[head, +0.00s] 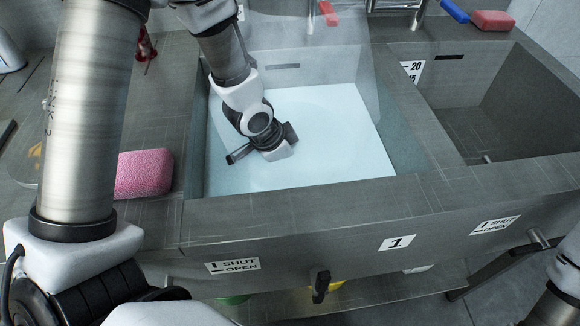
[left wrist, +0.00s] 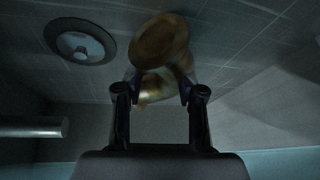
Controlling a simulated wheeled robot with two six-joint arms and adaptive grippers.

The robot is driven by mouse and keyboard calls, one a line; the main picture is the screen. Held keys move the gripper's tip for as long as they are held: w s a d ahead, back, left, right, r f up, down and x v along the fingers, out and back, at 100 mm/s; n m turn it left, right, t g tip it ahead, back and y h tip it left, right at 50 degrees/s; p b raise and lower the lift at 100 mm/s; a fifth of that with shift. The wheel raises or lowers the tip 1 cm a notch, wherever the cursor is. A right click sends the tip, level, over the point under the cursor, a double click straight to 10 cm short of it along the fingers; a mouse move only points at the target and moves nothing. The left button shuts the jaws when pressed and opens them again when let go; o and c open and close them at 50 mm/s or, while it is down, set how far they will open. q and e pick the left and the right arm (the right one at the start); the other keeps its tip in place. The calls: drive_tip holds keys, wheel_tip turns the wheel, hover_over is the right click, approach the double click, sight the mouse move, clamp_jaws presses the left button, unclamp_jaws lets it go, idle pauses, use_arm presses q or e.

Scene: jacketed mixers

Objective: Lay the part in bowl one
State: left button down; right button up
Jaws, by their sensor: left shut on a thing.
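My left gripper (head: 262,150) reaches down into this basin, low in the water. In the left wrist view my left gripper (left wrist: 160,84) is shut on a brassy part (left wrist: 160,43) with a rounded, flared end. The part is blurred, and I cannot tell whether it touches the basin floor. In the head view the part is hidden by the gripper. My right gripper is out of view.
A round metal drain fitting (left wrist: 80,42) and a metal rod (left wrist: 30,127) show in the left wrist view. An empty-looking basin (head: 500,110) lies to the right. A pink sponge (head: 144,173) sits left of bowl one. A black valve handle (head: 320,284) sticks out in front.

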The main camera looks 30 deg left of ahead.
use_arm(q)
drive_tip(key=c, duration=0.7)
unclamp_jaws()
drive_tip(key=shift+s, duration=0.1)
drive_tip(key=shift+r, duration=0.25)
drive_tip(key=v, duration=0.7)
